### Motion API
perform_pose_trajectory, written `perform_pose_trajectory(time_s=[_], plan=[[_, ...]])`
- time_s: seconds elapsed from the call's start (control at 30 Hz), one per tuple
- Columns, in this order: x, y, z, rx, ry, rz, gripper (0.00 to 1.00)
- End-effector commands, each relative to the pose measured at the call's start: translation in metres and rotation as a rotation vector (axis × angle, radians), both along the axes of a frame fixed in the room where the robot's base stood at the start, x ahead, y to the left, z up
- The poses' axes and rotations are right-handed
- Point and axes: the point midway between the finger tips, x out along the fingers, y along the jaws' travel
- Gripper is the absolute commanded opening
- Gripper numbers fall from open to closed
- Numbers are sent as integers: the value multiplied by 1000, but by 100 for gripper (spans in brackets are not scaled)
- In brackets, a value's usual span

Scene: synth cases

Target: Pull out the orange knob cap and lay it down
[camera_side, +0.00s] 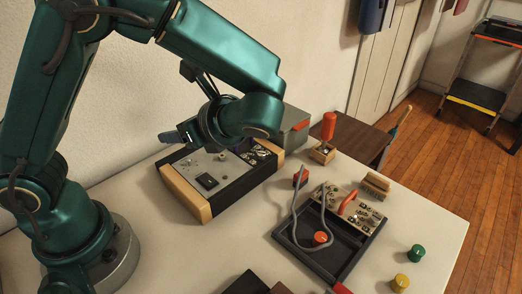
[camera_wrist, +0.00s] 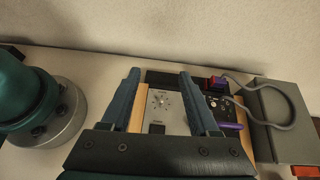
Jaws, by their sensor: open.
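An orange round knob cap (camera_side: 320,238) sits in the black tray (camera_side: 345,270) in the side view, close beside a grey cable. I cannot tell whether the cable touches it. My gripper (camera_side: 176,137) is well away to the left, above the wood-sided device (camera_side: 224,205). In the wrist view my gripper (camera_wrist: 160,74) is open, with nothing between its fingers. The device's light panel, with a dial (camera_wrist: 160,101) and no orange cap on it, shows beyond and between the fingers. The orange cap does not show in the wrist view.
A grey cable (camera_side: 294,220) loops from a red block over the tray. Green (camera_side: 417,252) and yellow (camera_side: 401,283) knobs stand to the right. A grey box (camera_side: 296,132) stands behind the device.

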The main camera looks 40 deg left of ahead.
Motion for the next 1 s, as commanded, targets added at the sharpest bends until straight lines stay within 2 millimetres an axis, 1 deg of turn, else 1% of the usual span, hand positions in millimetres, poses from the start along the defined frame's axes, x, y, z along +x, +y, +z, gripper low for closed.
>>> perform_pose_trajectory(time_s=[0.07,0.1,0.37,0.6,0.63,0.7,1.0], plan=[[7,4,6,-2,-4,-46,61],[10,6,1,2,4,-70,61],[8,5,-39,3,7,-62,61],[8,5,-82,3,7,-60,61],[8,3,-84,1,3,-61,61],[10,-12,-73,-5,-7,-63,61],[9,-58,-47,-5,-5,-62,61]])
